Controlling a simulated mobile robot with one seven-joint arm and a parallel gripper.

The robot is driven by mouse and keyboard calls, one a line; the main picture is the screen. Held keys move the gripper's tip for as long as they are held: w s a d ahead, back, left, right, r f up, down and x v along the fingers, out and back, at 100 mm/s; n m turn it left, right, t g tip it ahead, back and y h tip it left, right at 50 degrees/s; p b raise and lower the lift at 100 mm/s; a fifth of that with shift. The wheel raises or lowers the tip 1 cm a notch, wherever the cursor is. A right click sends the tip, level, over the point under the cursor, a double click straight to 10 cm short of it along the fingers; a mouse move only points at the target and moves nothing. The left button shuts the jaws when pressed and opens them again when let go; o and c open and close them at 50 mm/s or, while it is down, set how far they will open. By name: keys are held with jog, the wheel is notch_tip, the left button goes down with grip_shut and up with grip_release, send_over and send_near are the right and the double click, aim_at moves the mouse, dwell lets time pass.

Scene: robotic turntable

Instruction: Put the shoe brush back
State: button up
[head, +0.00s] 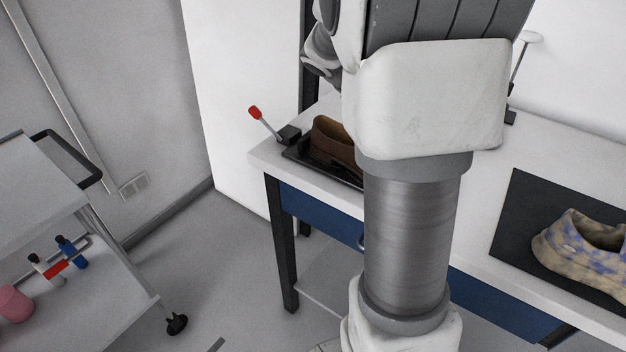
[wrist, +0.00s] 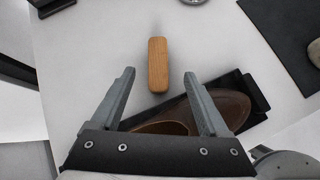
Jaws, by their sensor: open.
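The shoe brush, a wooden block with rounded ends (wrist: 157,64), lies on the white tabletop in the wrist view. My gripper (wrist: 159,76) is open and empty. Its two fingertips sit left and right of the brush's lower end in the picture, apart from it; the height gap is hard to judge. In the head view my own arm hides both the gripper and the brush.
A brown shoe (head: 332,140) sits in a black tray (wrist: 255,99) under the fingers in the wrist view. A dark mat (head: 512,222) holds a blue-and-tan shoe (head: 585,245). A red-knobbed lever (head: 263,122) stands at the table's left end. A cart (head: 85,250) stands at left.

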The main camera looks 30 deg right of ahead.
jog(key=s+a+m+t+y, duration=0.1)
jog(key=s+a+m+y, duration=0.2)
jog(key=a, duration=0.6)
jog(key=s+a+r+m+t+y, duration=0.1)
jog(key=s+a+m+t+y, duration=0.1)
jog(key=s+a+m, duration=0.6)
jog(key=s+a+r+m+t+y, duration=0.1)
jog(key=s+a+m+y, duration=0.3)
jog(key=a, duration=0.8)
jog(key=s+m, duration=0.2)
jog(key=shift+s+a+r+t, duration=0.15)
jog(key=shift+s+a+t, duration=0.1)
jog(key=shift+s+t, duration=0.05)
notch_tip(320, 180, up, 11)
jog(key=p, duration=1.1)
